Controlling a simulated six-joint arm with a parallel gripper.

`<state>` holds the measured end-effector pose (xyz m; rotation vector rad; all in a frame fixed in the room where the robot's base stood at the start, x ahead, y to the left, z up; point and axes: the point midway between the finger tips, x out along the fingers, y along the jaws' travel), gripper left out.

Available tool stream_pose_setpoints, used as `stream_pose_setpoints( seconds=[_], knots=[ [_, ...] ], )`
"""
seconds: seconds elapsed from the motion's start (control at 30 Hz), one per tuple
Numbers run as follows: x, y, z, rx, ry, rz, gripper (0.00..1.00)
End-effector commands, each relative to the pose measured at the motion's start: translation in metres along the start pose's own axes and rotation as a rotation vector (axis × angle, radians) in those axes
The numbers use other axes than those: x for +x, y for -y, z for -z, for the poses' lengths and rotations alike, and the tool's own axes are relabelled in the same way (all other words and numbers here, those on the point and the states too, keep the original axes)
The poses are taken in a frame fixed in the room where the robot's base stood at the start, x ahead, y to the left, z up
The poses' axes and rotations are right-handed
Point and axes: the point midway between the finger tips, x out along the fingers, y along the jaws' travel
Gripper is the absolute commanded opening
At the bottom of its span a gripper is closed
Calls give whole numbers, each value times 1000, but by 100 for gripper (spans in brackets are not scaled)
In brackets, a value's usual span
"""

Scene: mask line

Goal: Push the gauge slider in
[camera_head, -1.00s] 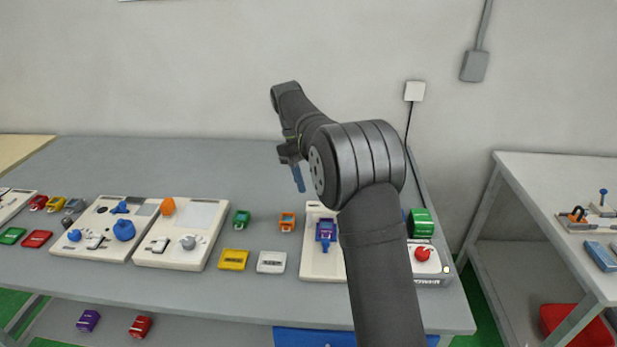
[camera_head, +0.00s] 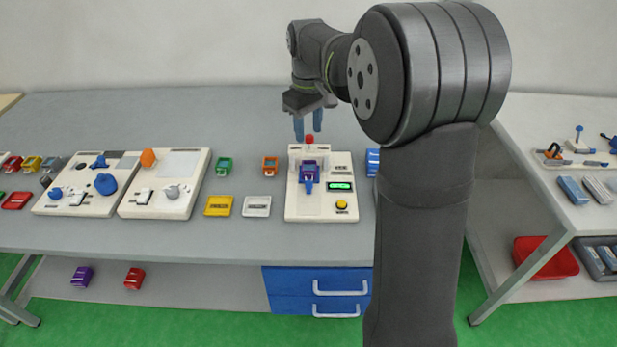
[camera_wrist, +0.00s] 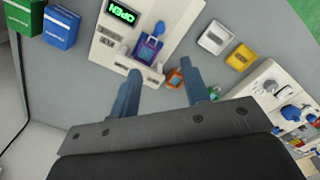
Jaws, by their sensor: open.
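A cream gauge panel (camera_head: 295,206) lies on the bench, with a green lit display (camera_head: 340,186) and a yellow button (camera_head: 341,205). A purple-and-blue piece (camera_head: 309,172) sits in its middle and also shows in the wrist view (camera_wrist: 150,46). A red knob (camera_head: 309,140) stands at the panel's back edge; I cannot tell for certain which part is the slider. My gripper (camera_head: 308,134) is open and empty, fingers pointing down, near the panel's back edge. In the wrist view its two blue fingers (camera_wrist: 163,88) are spread apart. I see no contact with the panel.
Small orange (camera_head: 270,166) and green (camera_head: 223,167) pieces, a yellow tray (camera_head: 218,206) and a white tray (camera_head: 257,206) lie left of the panel. Two more panels stand farther left. The bench behind the panel is clear.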

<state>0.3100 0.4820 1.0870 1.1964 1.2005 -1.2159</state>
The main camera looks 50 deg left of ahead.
Motion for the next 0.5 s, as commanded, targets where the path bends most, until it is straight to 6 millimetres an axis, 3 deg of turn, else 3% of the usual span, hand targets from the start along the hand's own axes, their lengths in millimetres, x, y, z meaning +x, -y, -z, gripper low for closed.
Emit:
stream_pose_setpoints(
  seconds=[0.23,0.5],
  knots=[
    [20,1,-3,2,-13,0,42],
    [77,1,-2,2,-11,0,42]
  ],
)
